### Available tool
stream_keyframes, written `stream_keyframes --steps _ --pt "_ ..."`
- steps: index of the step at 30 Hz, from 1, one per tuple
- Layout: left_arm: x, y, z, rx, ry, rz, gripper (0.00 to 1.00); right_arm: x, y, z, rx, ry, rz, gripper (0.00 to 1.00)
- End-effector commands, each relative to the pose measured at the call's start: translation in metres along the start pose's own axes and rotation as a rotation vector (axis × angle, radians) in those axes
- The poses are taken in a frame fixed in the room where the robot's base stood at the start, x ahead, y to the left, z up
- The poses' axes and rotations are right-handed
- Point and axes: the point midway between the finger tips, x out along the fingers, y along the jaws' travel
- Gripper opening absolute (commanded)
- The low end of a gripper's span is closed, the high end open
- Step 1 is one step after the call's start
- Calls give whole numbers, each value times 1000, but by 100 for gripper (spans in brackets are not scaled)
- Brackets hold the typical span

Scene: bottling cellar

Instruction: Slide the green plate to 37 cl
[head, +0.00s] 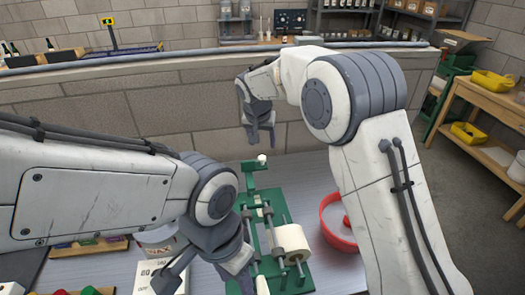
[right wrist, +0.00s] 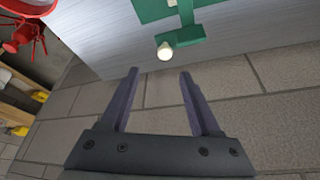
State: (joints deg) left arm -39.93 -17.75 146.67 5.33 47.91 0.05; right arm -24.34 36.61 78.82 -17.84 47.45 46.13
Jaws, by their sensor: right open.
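A green bench device (head: 283,268) with metal rods and a roll of cream labels (head: 290,243) stands on the grey table. At its far end is a green plate (head: 254,170) with a small pale knob (head: 262,158). The right wrist view shows the green plate (right wrist: 190,41) and its knob (right wrist: 165,52) beyond the fingertips. My right gripper (head: 260,143) is open and empty, above and beyond the far end of the device, apart from the knob. My left gripper (head: 215,278) is low beside the device's left side, partly cut off, so its jaws are unclear. I cannot read any cl marks.
A red bowl (head: 338,222) stands right of the device. A white tub (head: 160,240), a printed card (head: 150,278) and coloured blocks (head: 90,291) lie left. A block wall (head: 190,110) stands behind the table. A wooden rack (head: 480,95) with yellow bins is at the right.

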Motion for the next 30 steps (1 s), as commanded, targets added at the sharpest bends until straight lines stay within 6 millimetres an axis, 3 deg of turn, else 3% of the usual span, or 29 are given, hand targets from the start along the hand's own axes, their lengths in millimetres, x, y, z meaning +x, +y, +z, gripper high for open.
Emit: stream_keyframes --steps 13,18,26,30 --pt "-26 2 -1 -1 0 0 50 74 -8 2 -9 -3 -3 63" --pt "-28 2 -1 -2 0 0 50 86 -7 2 -7 -1 -4 63" --pt "-28 2 -1 -2 0 0 50 88 -6 2 -6 0 -4 63" --pt "-28 2 -1 -1 0 0 50 88 -6 1 -6 0 -4 14"
